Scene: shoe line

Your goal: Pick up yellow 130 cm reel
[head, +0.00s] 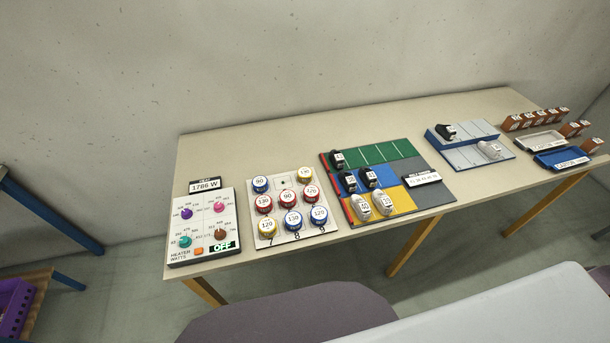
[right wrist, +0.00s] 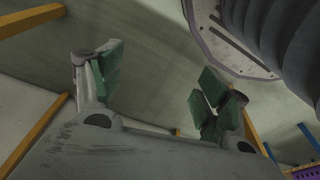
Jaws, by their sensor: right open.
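A board of reels (head: 281,239) lies on the table, left of the middle. One yellow-rimmed reel (head: 304,174) sits at its top right; its small label seems to read 130. Another yellow reel (head: 268,227), labelled 120, sits at the lower left of the board. Several red and blue reels fill other spots, and the top middle spot is empty. My right gripper (right wrist: 160,88) shows in the right wrist view with its green-padded fingers wide apart and nothing between them. No reel shows there. Neither gripper shows in the head view.
A heater panel (head: 203,226) lies left of the reel board. Bare tabletop (head: 240,150) runs behind the boards. A wall stands behind the table.

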